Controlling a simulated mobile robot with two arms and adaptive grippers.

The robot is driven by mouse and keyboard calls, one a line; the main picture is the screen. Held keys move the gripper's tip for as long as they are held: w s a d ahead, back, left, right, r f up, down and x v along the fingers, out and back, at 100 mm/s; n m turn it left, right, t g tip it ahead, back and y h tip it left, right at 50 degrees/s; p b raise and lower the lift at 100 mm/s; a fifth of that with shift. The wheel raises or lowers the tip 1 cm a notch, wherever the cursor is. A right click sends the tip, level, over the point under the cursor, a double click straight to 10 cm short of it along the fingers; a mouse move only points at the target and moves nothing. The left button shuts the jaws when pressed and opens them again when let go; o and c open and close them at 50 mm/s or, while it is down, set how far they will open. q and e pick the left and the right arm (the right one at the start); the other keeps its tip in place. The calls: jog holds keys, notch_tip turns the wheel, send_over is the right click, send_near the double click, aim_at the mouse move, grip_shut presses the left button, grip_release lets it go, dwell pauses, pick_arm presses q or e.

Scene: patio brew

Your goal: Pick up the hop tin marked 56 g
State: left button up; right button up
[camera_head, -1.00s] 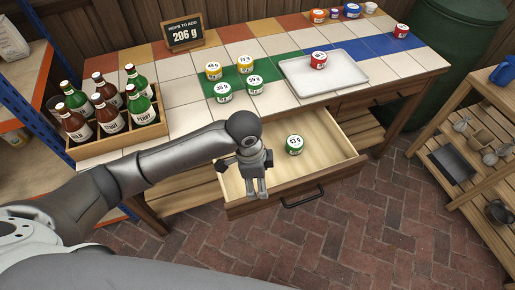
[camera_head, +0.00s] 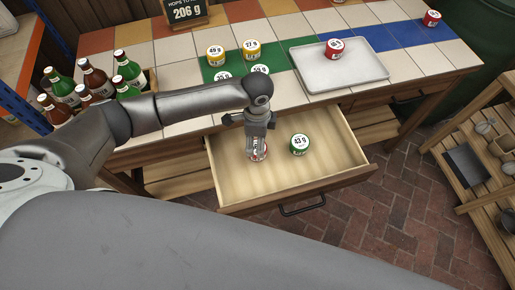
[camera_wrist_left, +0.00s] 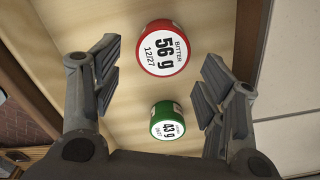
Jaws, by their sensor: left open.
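The hop tin marked 56 g is red with a white lid label reading "BITTER 56 g 12/27"; it shows in the left wrist view (camera_wrist_left: 166,47). It sits in the open drawer (camera_head: 232,192), and in the head view my left gripper partly hides it. My left gripper (camera_head: 257,147) points down over this tin, fingers spread and empty. In the left wrist view the tin lies between the two fingers, towards the top of the picture; I cannot tell the height gap exactly.
A green 43 g tin (camera_head: 299,145) stands beside the red one in the drawer. On the tiled table are a metal tray (camera_head: 350,74) with a red tin, yellow tins (camera_head: 215,55), bottles (camera_head: 128,70) and a 206 g sign (camera_head: 186,13). The drawer's front is clear.

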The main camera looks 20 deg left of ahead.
aim_at(255, 159)
pick_arm(q)
jog(key=shift+f, duration=0.35)
notch_tip(255, 159, down, 4)
jog(key=shift+w+f, duration=0.15)
jog(key=shift+f, duration=0.3)
jog(key=shift+c, duration=0.6)
jog(key=c, duration=0.4)
jog(key=shift+c, duration=1.4)
pick_arm(e)
jog(key=shift+w+a+r, duration=0.1)
jog(key=shift+w+a, duration=0.15)
jog(key=shift+w, duration=0.7)
